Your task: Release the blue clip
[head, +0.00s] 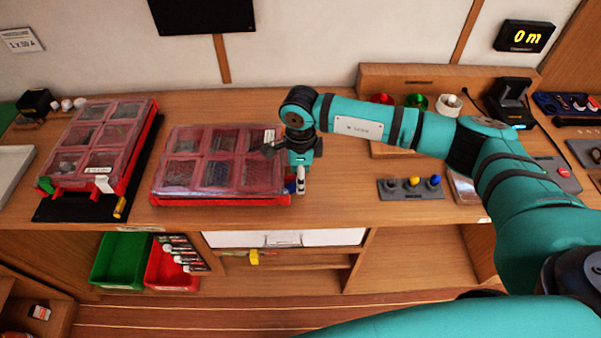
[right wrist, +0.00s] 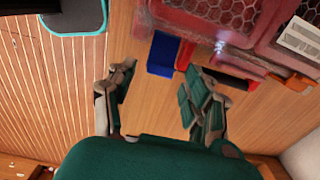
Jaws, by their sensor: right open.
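The blue clip (right wrist: 163,53) shows in the right wrist view by the edge of a red case with a clear lid (right wrist: 205,30). Only a sliver of this clip (head: 290,187) shows in the head view, at the front right corner of the right-hand case (head: 220,198). I cannot tell whether it is latched. My right gripper (right wrist: 158,78) is open and empty, its fingers apart, with the clip just beyond the fingertips and between their lines. In the head view the right gripper (head: 300,182) points down beside that corner. My left gripper is not in view.
A second red case (head: 135,165) with green, white and yellow clips stands left on a black mat (head: 70,210). A switch panel (head: 411,195) and a bowl rack lie to the right. Green (head: 105,270) and red bins stand below. The counter between case and panel is clear.

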